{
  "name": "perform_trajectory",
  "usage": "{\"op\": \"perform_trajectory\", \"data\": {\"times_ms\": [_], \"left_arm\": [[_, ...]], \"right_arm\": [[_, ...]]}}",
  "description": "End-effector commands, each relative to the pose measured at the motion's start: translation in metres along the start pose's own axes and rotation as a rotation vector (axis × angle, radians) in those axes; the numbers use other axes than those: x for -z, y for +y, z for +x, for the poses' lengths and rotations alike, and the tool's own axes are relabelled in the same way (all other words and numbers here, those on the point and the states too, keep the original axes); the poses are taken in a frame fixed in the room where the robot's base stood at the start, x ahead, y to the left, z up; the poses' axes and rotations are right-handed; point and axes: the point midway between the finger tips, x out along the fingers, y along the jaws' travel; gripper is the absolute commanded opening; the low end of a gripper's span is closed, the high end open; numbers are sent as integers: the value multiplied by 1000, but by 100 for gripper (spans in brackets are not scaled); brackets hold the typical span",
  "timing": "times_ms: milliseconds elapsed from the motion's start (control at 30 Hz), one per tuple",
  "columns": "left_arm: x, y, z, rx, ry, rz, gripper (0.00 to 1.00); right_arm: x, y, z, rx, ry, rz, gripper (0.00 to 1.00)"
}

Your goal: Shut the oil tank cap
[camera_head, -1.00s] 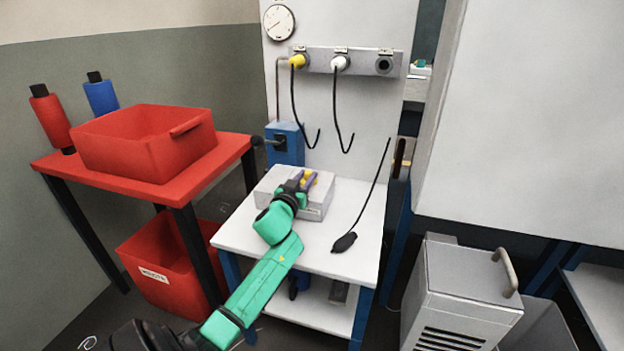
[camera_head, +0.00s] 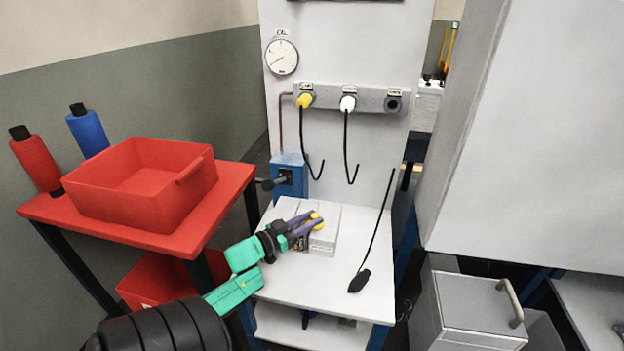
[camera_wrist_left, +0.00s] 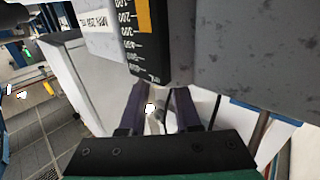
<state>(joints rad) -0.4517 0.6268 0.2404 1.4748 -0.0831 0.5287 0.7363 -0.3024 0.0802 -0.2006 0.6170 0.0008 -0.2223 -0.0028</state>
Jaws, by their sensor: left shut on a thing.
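The oil tank, a light grey box (camera_head: 325,238), sits on the white table (camera_head: 285,285). A measuring scale (camera_wrist_left: 133,40) on its side shows large in the left wrist view. In the left wrist view the fingers reach in beside the scale. My right gripper is not in view.
A panel with a gauge (camera_head: 282,57) and plug row (camera_head: 350,101) stands behind the table. A red bin (camera_head: 140,185) is on the left cart. The table's front is clear.

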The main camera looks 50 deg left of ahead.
Motion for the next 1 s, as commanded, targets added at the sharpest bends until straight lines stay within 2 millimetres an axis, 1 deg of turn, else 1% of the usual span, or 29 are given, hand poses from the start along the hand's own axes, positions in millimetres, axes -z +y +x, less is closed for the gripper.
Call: {"op": "perform_trajectory", "data": {"times_ms": [33,300,500,1000], "left_arm": [[-6,-6,-3,-18,-15,3,0],[-7,-6,-9,-192,-13,2,0],[-5,-8,-12,-269,-11,-1,0],[-2,-8,-14,-303,-12,-2,0]], "right_arm": [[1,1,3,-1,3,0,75],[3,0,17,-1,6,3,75],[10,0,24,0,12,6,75],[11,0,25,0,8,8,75]]}}
